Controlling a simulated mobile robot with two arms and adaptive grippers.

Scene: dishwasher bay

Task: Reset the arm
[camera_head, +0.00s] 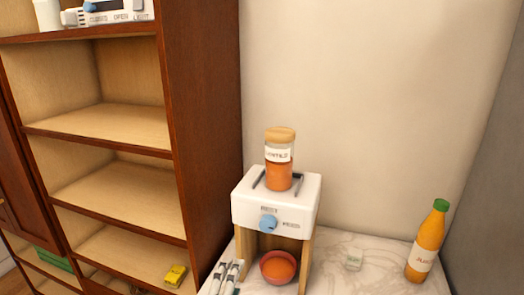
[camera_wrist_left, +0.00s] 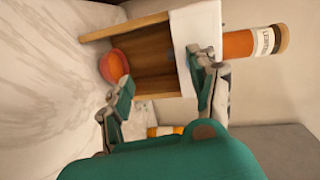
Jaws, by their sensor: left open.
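My left gripper (camera_head: 226,270) shows at the bottom of the head view, just left of the white dispenser. In the left wrist view my left gripper (camera_wrist_left: 163,88) is open, with its two fingers apart and nothing held between them. The wrist picture is turned on its side. The fingers point toward the dispenser stand and the bowl beneath it. My right gripper is in neither view.
A white dispenser (camera_head: 249,213) with a blue knob stands on wooden legs, bearing a lidded jar (camera_head: 278,174). A red bowl (camera_head: 267,273) with orange contents sits under it. A juice bottle (camera_head: 427,243) stands right. A wooden shelf (camera_head: 105,187) rises left. Marble between dispenser and bottle is mostly clear.

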